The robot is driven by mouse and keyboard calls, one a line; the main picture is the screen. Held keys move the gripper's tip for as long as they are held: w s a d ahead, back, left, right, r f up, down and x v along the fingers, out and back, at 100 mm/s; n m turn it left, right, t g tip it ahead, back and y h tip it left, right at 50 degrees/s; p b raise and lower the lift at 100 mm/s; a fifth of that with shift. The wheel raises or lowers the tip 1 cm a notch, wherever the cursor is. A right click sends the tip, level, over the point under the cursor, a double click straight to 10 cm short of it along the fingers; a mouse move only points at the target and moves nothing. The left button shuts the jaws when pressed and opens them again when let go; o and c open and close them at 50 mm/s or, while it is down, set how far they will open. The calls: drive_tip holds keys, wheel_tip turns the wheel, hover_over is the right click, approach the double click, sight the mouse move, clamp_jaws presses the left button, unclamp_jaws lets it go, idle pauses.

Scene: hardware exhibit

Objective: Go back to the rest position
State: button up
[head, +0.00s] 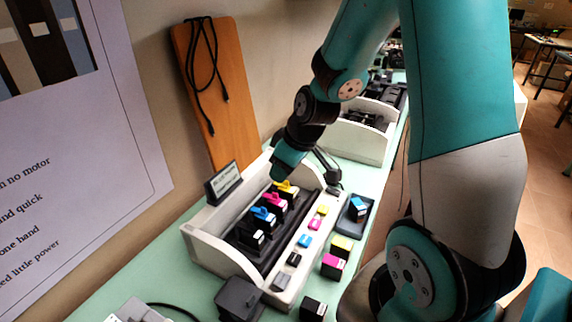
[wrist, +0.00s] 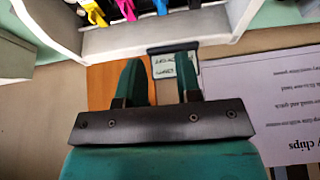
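My gripper (head: 286,168) hangs above the far end of a white printer box (head: 206,247). In the wrist view my gripper (wrist: 160,80) has its two teal fingers apart, with nothing held between them. A yellow cartridge (head: 287,188), a magenta one (head: 274,201), a cyan one (head: 263,215) and a black one (head: 252,239) sit in a row in the dark carriage. In the wrist view the row shows at the top, apart from the fingertips.
Loose yellow (head: 341,247), magenta (head: 332,267) and black (head: 312,309) cartridges stand on the green counter right of the box. A cyan cartridge (head: 358,206) lies in a dark tray. A small sign (head: 223,183) stands at the box's back wall. A wooden board (head: 215,90) leans on the wall.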

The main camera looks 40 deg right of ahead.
drive_tip(key=shift+v, duration=1)
drive_tip(key=s+a+r+n+g+y, duration=0.1)
drive_tip(key=s+a+r, duration=0.15)
drive_tip(key=a, duration=0.35)
drive_tip(key=s+a+r+y, duration=0.1)
drive_tip(key=s+a+r, duration=0.15)
drive_tip(key=a, duration=0.25)
drive_tip(key=s+a+r+g, duration=0.1)
drive_tip(key=s+a+r, duration=0.1)
drive_tip(key=s+a, duration=0.2)
drive_tip(key=s+a+r+n+g, duration=0.1)
drive_tip(key=s+a+r+g, duration=0.1)
drive_tip(key=s+a, duration=0.3)
drive_tip(key=s+r, duration=0.1)
drive_tip(key=s, duration=0.3)
drive_tip(key=shift+a+r+n, duration=0.25)
drive_tip(key=shift+r+n, duration=0.05)
drive_tip(key=shift+r, duration=0.05)
